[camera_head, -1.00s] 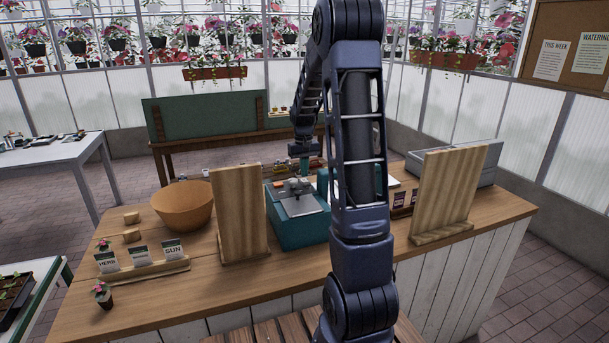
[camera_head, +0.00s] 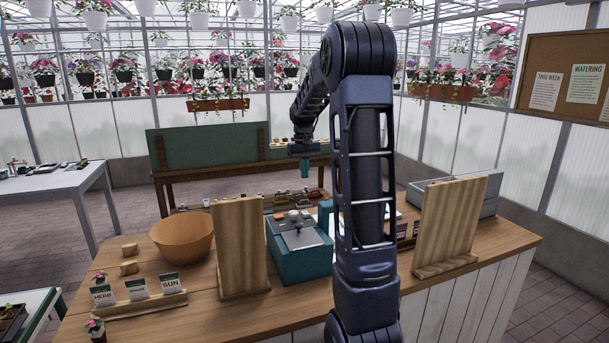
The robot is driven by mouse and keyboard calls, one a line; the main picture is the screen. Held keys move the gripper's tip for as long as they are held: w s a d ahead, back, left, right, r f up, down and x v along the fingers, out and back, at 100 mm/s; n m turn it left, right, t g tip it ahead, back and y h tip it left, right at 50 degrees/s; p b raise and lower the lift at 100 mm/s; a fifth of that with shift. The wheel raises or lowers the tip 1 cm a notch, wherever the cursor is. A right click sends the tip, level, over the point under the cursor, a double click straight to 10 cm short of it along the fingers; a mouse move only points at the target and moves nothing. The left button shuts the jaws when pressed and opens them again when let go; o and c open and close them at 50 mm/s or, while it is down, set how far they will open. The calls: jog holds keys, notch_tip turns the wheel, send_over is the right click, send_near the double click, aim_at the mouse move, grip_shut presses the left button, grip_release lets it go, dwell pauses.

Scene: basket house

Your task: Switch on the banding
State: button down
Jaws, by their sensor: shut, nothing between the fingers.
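A teal machine (camera_head: 299,265) with a grey sloped top plate (camera_head: 303,236) stands on the wooden counter, and is likely the banding machine. Small round controls (camera_head: 293,213) sit along the back of its top, and one at the left (camera_head: 280,216) looks orange. They are too small to read, and I cannot tell whether the machine is on. Its right side is partly hidden behind my arm. My gripper (camera_head: 304,172) points down in the air above and behind the machine, apart from it. Its teal fingers are shut and empty.
An upright wooden board (camera_head: 240,247) stands just left of the machine, and another (camera_head: 450,225) stands to the right. An orange-brown bowl (camera_head: 183,238) and seed-label cards (camera_head: 138,290) are on the counter's left. A green-backed bench (camera_head: 207,152) is behind.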

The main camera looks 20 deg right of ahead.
aim_at(307, 214)
jog(key=shift+s+r+g, duration=0.1)
jog(key=shift+s+g, duration=0.1)
jog(key=shift+g, duration=0.2)
jog(key=f, duration=0.4)
jog(key=s+f, duration=0.1)
jog(key=f, duration=0.4)
jog(key=s+f, duration=0.1)
jog(key=f, duration=0.4)
